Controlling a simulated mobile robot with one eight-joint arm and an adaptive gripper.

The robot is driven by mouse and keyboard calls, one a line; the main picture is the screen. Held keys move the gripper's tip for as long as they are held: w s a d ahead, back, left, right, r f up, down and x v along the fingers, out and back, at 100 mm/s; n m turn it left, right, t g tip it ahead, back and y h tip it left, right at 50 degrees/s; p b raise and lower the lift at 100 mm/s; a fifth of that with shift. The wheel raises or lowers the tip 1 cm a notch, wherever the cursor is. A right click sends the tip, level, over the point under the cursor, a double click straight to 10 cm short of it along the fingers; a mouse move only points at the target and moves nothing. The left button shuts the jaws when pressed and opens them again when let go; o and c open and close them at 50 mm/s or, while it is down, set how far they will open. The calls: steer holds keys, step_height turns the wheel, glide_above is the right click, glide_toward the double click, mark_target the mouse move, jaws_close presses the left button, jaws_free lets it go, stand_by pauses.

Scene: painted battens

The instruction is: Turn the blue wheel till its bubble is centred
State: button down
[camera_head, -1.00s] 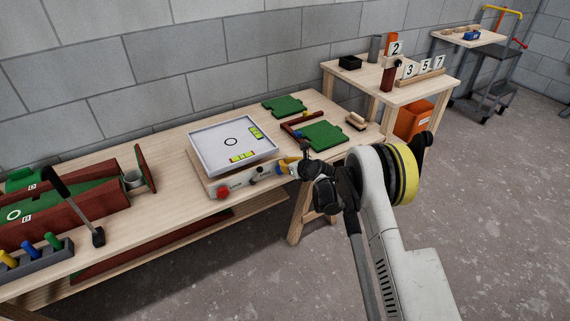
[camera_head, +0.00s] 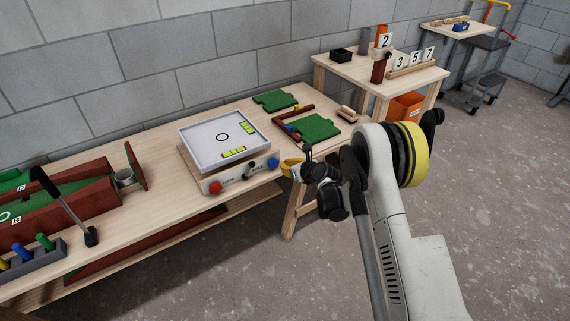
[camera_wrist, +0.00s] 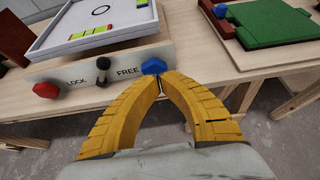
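The blue wheel (camera_head: 273,162) is on the right of the front panel of a tilting white tray (camera_head: 205,151). In the wrist view the wheel (camera_wrist: 154,66) is just beyond my fingertips. My gripper (camera_head: 287,166) has its yellow fingers converging at the tips, which look shut and empty; in the head view a small gap separates them from the wheel. Two yellow-green vials lie on the tray, one along the front edge (camera_head: 233,152) and one at the right (camera_head: 247,128). Their bubbles are too small to place surely.
A red wheel (camera_head: 215,187) is at the panel's left. A black lever (camera_wrist: 102,69) stands between the words LOCK and FREE. Green boards (camera_head: 315,127) with a dark red edging lie right of the tray. A dark red box (camera_head: 85,208) is at the left.

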mark_target(275, 154)
steer(key=shift+w+a+f+m+t+y, duration=0.1)
steer(key=shift+w+a+m+t+y, duration=0.15)
steer(key=shift+w+a+m+y, duration=0.45)
steer(key=shift+w+a+f+m+t+y, duration=0.1)
steer(key=shift+w+a+m+t+y, duration=0.3)
steer(key=shift+w+m, duration=0.5)
steer(key=shift+w+a+f+m+t+y, duration=0.1)
steer(key=shift+w+a+m+t+y, duration=0.05)
steer(key=shift+w+a+m+y, duration=0.6)
steer(key=shift+w+d, duration=0.1)
steer(key=shift+d, duration=0.1)
steer(key=shift+f, duration=0.1)
steer(key=shift+w+d, duration=0.1)
steer(key=shift+d, duration=0.05)
steer(key=shift+w+d+f, duration=0.3)
steer(key=shift+d+f, duration=0.1)
steer(key=shift+d, duration=0.05)
